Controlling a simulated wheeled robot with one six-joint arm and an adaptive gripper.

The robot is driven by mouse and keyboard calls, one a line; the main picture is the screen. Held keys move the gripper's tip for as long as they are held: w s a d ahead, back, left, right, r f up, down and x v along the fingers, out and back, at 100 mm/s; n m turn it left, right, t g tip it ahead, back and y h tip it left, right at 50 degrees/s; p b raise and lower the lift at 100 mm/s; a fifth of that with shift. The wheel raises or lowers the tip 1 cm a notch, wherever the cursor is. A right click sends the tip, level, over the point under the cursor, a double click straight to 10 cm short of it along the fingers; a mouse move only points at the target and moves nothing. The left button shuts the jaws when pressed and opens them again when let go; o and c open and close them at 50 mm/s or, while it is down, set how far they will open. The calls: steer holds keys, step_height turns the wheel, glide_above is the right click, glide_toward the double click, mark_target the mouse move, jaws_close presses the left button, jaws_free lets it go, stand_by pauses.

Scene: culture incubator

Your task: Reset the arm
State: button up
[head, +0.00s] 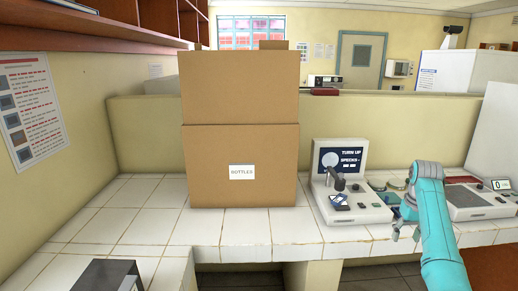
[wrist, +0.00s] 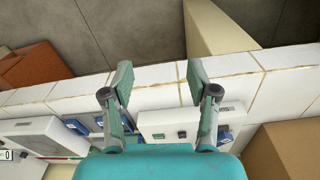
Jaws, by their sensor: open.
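My arm, teal, reaches up from the lower right of the head view. My gripper (head: 397,232) hangs near the front of the white tiled counter (head: 245,226), just right of a grey bench instrument (head: 352,195). In the wrist view my gripper (wrist: 158,82) has its two fingers spread apart with nothing between them. Below the fingers the wrist view shows the white tiles and the counter's front edge. The fingers touch no object that I can make out.
Stacked cardboard boxes labelled "BOTTLES" (head: 240,150) stand left of the instrument. A second device with a small display (head: 478,200) is right of my arm. A dark box (head: 108,276) is at lower left.

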steer(key=s+a+f+t, duration=0.1)
steer(key=s+a+f, duration=0.15)
steer(key=f, duration=0.65)
steer(key=s+a+f+t, duration=0.1)
steer(key=a+f, duration=0.2)
steer(key=f, duration=0.6)
steer(key=s+a+f+t, duration=0.1)
steer(key=s+a+f, duration=0.15)
steer(key=f, duration=0.65)
steer(key=s+a+f+t+h, duration=0.1)
steer(key=s+a+f+t, duration=0.1)
steer(key=s+a+f, duration=0.55)
steer(key=s+a+f+t, duration=0.1)
steer(key=s+a+f, duration=0.3)
steer(key=s, duration=0.6)
steer(key=s+a+r+n+t, duration=0.1)
steer(key=s+a+r+t, duration=0.15)
steer(key=s, duration=0.95)
steer(key=s+a+r+t, duration=0.2)
steer(key=s+a+r, duration=0.15)
steer(key=s, duration=0.85)
steer(key=s+a+r+t, duration=0.1)
steer(key=s+r+t, duration=0.1)
steer(key=s+r, duration=0.6)
steer(key=s+a+r+t+y, duration=0.1)
steer(key=s+r, duration=0.6)
steer(key=r, duration=0.7)
steer(key=shift+s+a+t, duration=0.35)
steer(key=shift+s+a, duration=0.05)
steer(key=shift+a, duration=0.15)
